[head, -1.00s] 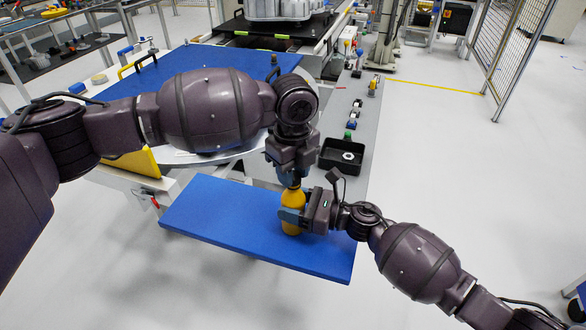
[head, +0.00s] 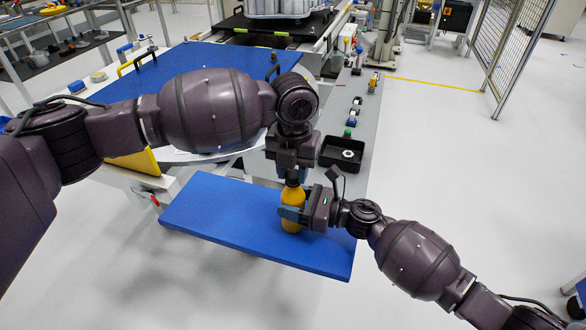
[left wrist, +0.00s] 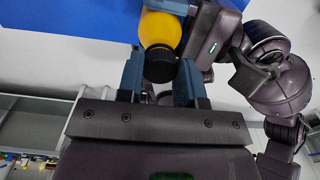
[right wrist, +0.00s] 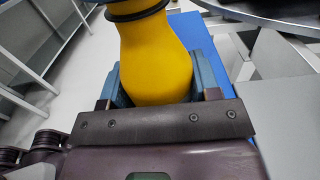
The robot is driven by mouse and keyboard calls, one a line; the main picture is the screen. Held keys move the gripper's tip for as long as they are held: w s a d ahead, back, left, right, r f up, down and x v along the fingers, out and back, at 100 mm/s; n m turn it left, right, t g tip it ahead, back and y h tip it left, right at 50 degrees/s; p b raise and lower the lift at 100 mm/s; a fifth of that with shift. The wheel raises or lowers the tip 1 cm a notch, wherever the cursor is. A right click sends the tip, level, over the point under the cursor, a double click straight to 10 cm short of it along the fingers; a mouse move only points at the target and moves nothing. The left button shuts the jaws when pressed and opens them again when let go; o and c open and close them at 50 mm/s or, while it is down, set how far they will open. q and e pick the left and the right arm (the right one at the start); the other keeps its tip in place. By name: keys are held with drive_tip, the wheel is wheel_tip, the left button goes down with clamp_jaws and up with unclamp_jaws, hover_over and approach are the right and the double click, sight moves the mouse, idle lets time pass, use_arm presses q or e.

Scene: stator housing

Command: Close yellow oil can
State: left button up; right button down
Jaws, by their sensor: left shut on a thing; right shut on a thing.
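The yellow oil can (head: 293,207) stands upright on the blue board. Its yellow body fills the middle of the right wrist view (right wrist: 155,65). My right gripper (head: 292,214) is shut on the can's body from the right side. The black cap (left wrist: 160,65) sits at the top of the can. My left gripper (head: 292,176) points down from above and is shut on the cap, with a blue finger on each side of it. Whether the cap is fully seated cannot be told.
The blue board (head: 225,218) is clear to the left of the can. A black tray (head: 342,153) with a small metal part lies behind and right, on a grey strip with several small items. A larger blue tabletop (head: 185,62) lies farther back.

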use_arm(q)
drive_tip(key=m, duration=0.8)
drive_tip(key=o, duration=0.9)
drive_tip(key=shift+r, duration=0.1)
drive_tip(key=shift+r, duration=2.15)
drive_tip(key=shift+c, duration=0.4)
